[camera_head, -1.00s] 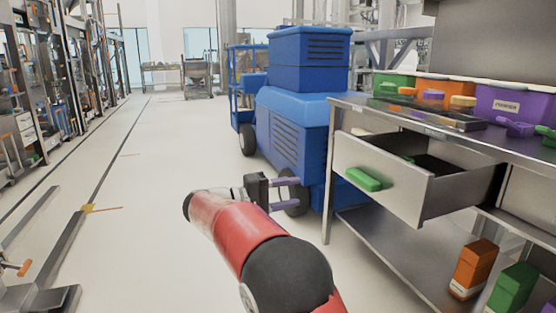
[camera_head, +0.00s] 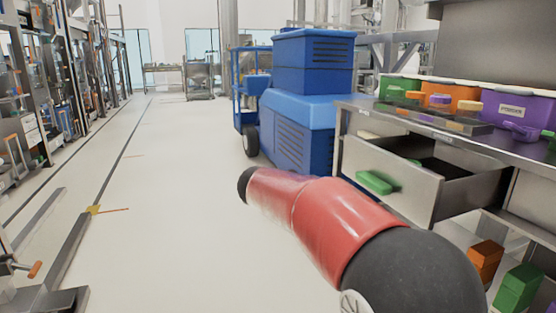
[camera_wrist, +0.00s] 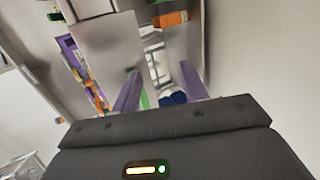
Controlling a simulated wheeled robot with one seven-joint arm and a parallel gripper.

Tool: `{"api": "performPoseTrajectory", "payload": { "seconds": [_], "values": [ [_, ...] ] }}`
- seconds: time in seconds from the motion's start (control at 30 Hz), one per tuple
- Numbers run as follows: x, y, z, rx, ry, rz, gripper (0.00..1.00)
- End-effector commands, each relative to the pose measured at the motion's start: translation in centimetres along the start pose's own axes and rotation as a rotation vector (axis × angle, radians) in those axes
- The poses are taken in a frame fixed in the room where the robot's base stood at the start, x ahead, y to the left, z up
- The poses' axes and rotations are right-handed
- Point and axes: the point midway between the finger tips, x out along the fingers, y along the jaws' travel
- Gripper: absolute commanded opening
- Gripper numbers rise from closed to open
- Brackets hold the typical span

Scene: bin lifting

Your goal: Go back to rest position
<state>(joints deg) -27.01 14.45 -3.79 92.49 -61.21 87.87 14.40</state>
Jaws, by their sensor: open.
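My gripper shows only in the wrist view, where its two purple fingers (camera_wrist: 160,92) stand apart with a gap between them. In the head view my red and black arm crosses the lower right, and the gripper itself is hidden. The steel drawer (camera_head: 392,185) of the workbench is pulled open, with a green handle (camera_head: 376,182) on its front. My arm appears in front of and below the drawer. I cannot tell from the head view how far the arm is from it. The wrist view shows the bench area tilted and blurred beyond the fingers.
The steel workbench (camera_head: 450,125) at the right carries a green bin (camera_head: 396,87), an orange bin (camera_head: 447,91) and a purple bin (camera_head: 512,110). An orange box (camera_head: 486,260) and a green box (camera_head: 517,288) sit below. A blue machine (camera_head: 300,120) stands behind.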

Motion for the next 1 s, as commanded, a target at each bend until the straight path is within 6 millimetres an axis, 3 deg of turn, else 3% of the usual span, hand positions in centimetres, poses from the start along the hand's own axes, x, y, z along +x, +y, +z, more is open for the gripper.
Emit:
{"api": "performPoseTrajectory", "payload": {
  "seconds": [0.07,0.23,0.5,0.7,1.0],
  "values": [
    [1.0,0.6,3.2,0.019,0.003,-0.108,0.44],
    [2.1,-0.8,11.1,0.089,0.045,-0.397,0.44],
    [0.1,-5.7,21.1,0.321,0.179,-0.782,0.44],
    [-1.8,-8.8,24.6,0.499,0.275,-0.938,0.44],
    [-2.4,-10.2,25.5,0.577,0.313,-0.990,0.44]
  ]
}}
